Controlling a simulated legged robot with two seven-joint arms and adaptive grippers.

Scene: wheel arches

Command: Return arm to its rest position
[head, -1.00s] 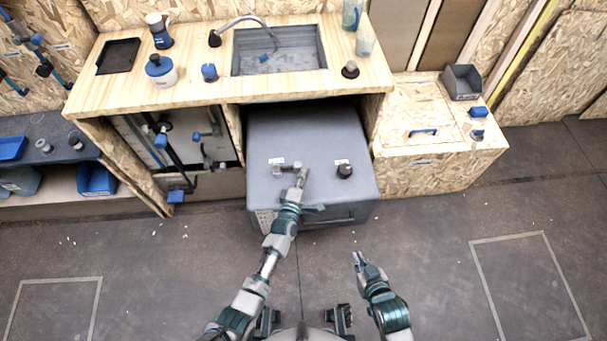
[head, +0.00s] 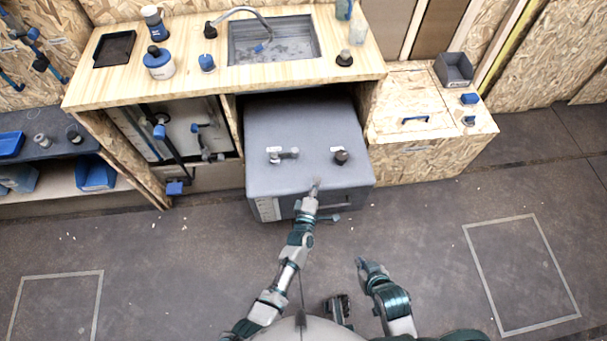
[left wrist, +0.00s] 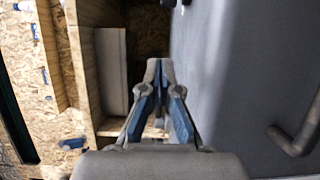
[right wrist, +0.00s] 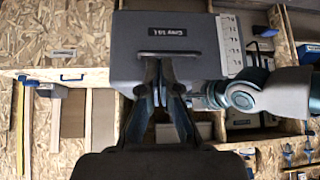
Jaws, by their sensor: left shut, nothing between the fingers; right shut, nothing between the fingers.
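My left arm reaches forward in the head view, with the left gripper (head: 316,184) shut and empty at the front edge of the grey box (head: 270,125). It stands apart from the lever handle (head: 284,155) on the box. The left gripper's fingers meet in the left wrist view (left wrist: 159,72), where the lever handle (left wrist: 297,138) shows at the right. My right gripper (head: 359,262) is low over the floor, right of the left arm, shut and empty. Its closed fingers show in the right wrist view (right wrist: 158,70), with the box front (right wrist: 185,30) beyond.
The grey box stands under a wooden counter (head: 300,80) with a sink (head: 275,42). A dark knob (head: 340,156) is on the box. A wooden chest (head: 425,150) stands to the right, a dark shelf (head: 50,150) to the left. The floor in front is clear.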

